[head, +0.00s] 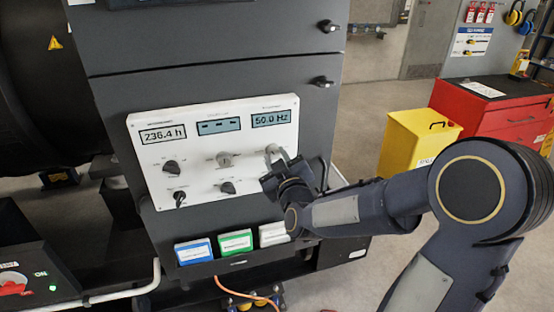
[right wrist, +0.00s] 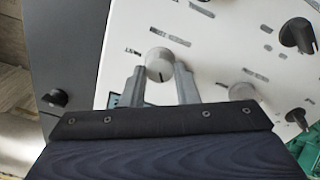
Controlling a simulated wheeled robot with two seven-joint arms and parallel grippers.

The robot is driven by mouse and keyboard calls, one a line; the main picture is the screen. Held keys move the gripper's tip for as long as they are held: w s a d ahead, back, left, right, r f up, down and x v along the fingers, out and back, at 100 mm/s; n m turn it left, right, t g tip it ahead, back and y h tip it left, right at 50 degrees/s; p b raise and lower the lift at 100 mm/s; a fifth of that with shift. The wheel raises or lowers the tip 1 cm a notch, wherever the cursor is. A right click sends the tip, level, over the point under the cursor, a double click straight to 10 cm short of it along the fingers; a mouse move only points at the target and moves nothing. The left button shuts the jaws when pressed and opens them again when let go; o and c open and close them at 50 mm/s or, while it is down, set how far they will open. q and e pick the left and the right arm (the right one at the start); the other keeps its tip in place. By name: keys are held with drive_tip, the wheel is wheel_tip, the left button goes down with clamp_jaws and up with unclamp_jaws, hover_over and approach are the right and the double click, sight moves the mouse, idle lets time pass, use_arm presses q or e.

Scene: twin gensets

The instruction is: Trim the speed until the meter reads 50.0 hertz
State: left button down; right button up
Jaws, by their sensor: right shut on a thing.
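The frequency meter (head: 271,119) at the upper right of the white control panel (head: 146,126) reads 50.0 Hz. My right gripper (head: 274,162) is at the right side of the panel, below that meter. In the right wrist view its two fingers (right wrist: 160,80) stand on either side of a light grey round knob (right wrist: 159,62) with a dark pointer line, and they are shut on it. In the head view the gripper partly hides this knob. My left gripper is not in view.
Other knobs sit on the panel, including a dark one (head: 171,167) and a grey one (head: 225,159). Blue, green and white boxes (head: 236,242) sit below it. A yellow bin (head: 415,143) and a red cabinet (head: 495,115) stand at the right.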

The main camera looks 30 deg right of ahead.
idle(0.3)
drive_tip(key=o, duration=1)
drive_tip(key=shift+c, duration=0.2)
drive_tip(key=v, duration=0.7)
drive_tip(key=shift+s+b, duration=0.35)
drive_tip(key=shift+s, duration=0.05)
drive_tip(key=shift+a, duration=0.15)
